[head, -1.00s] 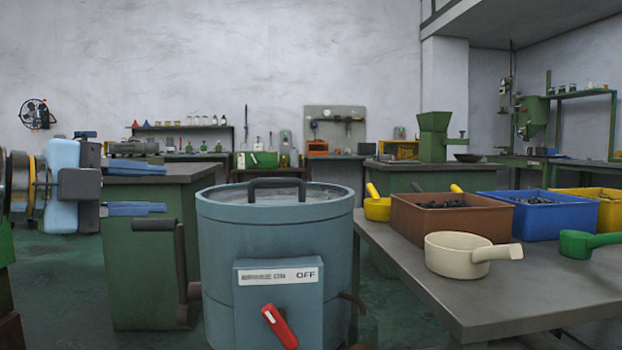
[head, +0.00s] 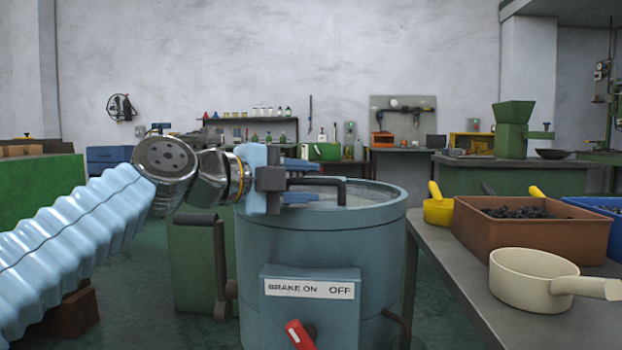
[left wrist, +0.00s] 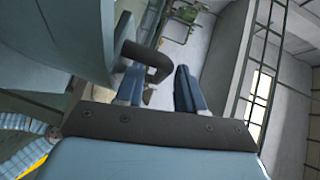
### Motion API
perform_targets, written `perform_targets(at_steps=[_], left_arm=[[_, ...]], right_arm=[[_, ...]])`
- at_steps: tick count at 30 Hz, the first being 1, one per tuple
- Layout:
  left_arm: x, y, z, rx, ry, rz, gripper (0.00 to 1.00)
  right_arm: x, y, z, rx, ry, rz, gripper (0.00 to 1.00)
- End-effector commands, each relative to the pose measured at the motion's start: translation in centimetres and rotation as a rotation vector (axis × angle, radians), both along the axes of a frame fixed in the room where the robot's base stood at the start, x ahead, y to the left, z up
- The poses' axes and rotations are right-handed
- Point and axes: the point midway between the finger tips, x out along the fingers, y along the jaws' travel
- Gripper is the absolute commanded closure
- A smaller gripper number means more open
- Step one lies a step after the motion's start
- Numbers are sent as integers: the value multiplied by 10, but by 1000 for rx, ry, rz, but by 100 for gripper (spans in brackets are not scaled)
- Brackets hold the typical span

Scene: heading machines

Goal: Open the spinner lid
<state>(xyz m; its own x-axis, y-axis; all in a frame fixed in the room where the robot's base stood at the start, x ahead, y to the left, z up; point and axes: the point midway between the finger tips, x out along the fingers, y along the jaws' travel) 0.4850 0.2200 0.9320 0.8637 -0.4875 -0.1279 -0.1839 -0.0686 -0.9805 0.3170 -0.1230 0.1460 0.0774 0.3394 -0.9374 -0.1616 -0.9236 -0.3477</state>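The spinner is a blue-grey round drum (head: 320,240) in the middle of the head view, its lid (head: 375,198) lying flat on top. A dark bar handle (head: 330,181) stands on the lid, partly hidden by my left gripper. My left gripper (head: 300,180) comes in from the left at handle height, its blue fingers apart. In the left wrist view the fingers (left wrist: 157,88) are open, with the bent end of the handle (left wrist: 150,62) near the left finger and partly across the gap. I cannot tell whether they touch. My right gripper is not in view.
A box on the drum front carries a red lever (head: 299,335) and a brake label (head: 309,288). A dark crank-like bar (head: 200,218) is at the drum's left. A grey table (head: 470,262) at right holds a brown bin (head: 530,235) and a cream scoop (head: 535,280).

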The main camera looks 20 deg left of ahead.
Motion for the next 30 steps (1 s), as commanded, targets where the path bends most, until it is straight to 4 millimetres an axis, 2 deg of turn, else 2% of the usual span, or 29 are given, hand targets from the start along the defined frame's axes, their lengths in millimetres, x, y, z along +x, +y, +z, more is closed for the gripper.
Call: perform_targets(at_steps=[5,14,21,30], left_arm=[[14,-7,-1,0,0,1,62],[15,-8,-2,1,-1,1,62],[15,-8,-2,0,-1,1,99],[15,-8,-1,0,1,0,100]], right_arm=[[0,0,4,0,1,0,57],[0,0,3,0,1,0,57],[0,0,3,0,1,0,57],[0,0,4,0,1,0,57]])
